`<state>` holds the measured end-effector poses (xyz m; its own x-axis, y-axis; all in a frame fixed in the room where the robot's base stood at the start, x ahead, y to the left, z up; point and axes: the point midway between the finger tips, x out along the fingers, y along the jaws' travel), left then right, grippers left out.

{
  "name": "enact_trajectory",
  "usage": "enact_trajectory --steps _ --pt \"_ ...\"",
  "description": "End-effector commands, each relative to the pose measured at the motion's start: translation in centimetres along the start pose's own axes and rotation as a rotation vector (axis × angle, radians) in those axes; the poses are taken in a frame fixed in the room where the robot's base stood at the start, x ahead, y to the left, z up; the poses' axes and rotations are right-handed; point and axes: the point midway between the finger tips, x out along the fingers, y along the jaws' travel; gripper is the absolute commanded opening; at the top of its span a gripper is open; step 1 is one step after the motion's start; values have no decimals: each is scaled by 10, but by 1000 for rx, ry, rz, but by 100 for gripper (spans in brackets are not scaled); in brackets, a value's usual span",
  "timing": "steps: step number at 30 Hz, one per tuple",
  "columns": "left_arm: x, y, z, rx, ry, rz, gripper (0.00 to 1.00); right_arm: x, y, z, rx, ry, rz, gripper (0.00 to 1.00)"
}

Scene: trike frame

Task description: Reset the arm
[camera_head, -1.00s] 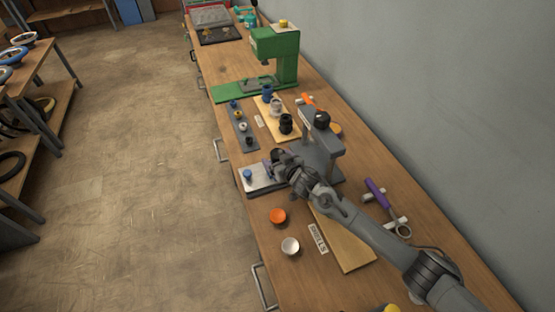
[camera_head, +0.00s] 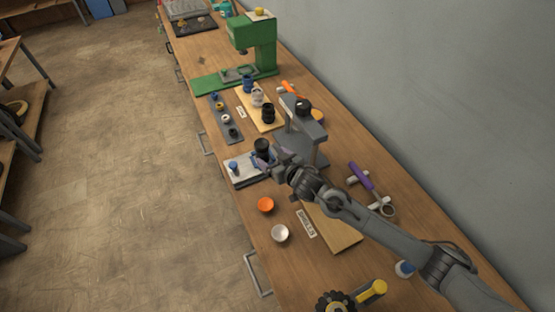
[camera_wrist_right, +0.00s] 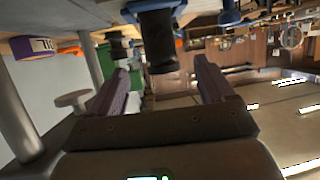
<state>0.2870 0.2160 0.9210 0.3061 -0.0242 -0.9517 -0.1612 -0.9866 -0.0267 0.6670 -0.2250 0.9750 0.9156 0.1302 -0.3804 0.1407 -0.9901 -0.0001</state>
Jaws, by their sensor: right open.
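My right arm comes in from the lower right in the head view. Its gripper (camera_head: 264,158) is at the white fixture plate (camera_head: 243,177), beside an upright black cylindrical part (camera_head: 263,146). In the wrist view, which looks upside down, the purple fingers of the right gripper (camera_wrist_right: 163,80) are spread apart. The black part (camera_wrist_right: 160,45) shows beyond and between them, with no finger seen pressing on it. A blue knob (camera_head: 233,166) stands on the left end of the plate. My left gripper is out of view.
A grey press stand (camera_head: 308,130) is close behind the gripper. Orange (camera_head: 265,205) and white (camera_head: 280,233) bowls lie in front. A purple-handled tool (camera_head: 361,178) lies right. A green press (camera_head: 255,45) stands at the back.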

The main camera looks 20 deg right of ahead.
Motion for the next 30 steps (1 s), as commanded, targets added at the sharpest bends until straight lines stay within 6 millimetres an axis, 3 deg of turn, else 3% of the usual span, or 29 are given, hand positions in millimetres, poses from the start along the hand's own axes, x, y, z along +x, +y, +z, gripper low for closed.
enact_trajectory --steps 7,20,23,30 --pt "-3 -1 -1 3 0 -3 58 -22 0 0 0 0 0 81" --pt "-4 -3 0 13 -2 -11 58 -25 0 -1 0 0 0 81" --pt "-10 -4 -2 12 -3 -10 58 -28 0 -8 0 1 0 81" --pt "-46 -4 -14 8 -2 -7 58 -42 0 -43 0 1 0 81"
